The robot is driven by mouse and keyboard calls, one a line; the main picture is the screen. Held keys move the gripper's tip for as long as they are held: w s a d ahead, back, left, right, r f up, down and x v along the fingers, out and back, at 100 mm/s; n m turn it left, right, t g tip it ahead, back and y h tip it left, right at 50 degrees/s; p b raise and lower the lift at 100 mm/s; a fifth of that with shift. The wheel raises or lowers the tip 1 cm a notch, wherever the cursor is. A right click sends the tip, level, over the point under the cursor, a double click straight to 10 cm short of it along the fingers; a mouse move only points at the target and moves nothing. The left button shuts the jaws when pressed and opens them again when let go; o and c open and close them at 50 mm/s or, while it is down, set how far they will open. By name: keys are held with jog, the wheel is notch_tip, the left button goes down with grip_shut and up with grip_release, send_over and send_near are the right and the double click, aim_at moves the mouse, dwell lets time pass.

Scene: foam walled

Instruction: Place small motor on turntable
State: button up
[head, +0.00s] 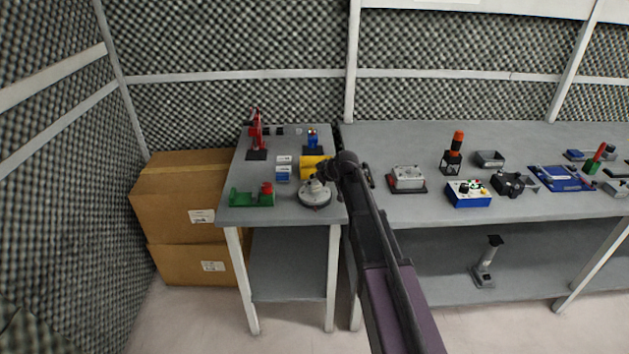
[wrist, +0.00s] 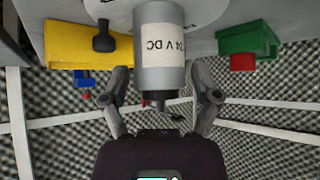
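The small motor (wrist: 163,55) is a grey cylinder with a white "24 V DC" label, central in the wrist view. The turntable (head: 314,197), a round grey thing, stands at the front right of the small left table. In the wrist view, a pale round disc (wrist: 215,14) lies behind the motor's far end. I cannot tell whether the motor touches it. In the head view my gripper is just above and behind the turntable, and the motor is not clearly distinguishable.
A yellow object (head: 308,164) lies behind the turntable. A red stand (head: 256,140) is farther back. The long bench (head: 430,210) on the right holds several devices.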

jog(key=shift+r, duration=0.2)
dwell(0.4)
jog(key=shift+s+d+r+p, duration=0.3)
jog(key=shift+r+p, duration=0.1)
jog(key=shift+p, duration=0.25)
jog(key=p+v, duration=0.7)
jog(key=v, duration=0.3)
jog(key=shift+s+d+r, duration=0.15)
jog(key=shift+s+r, duration=0.05)
jog(key=shift+s, duration=0.05)
jog(key=s+d+f+m+g+h, duration=0.1)
jog(key=s+m+g+h, duration=0.1)
jog(key=s, duration=0.7)
jog(key=s+d+f+m+g+h, duration=0.2)
jog(key=s+m, duration=0.1)
jog(key=s, duration=0.6)
jog(key=s+d+f+m+g+h, duration=0.1)
jog(key=s+f+m+g, duration=0.1)
jog(key=s, duration=0.8)
jog(key=shift+d+f+m+g+h, duration=0.25)
jog(key=shift+m+g+h, duration=0.15)
jog(key=shift+m, duration=0.1)
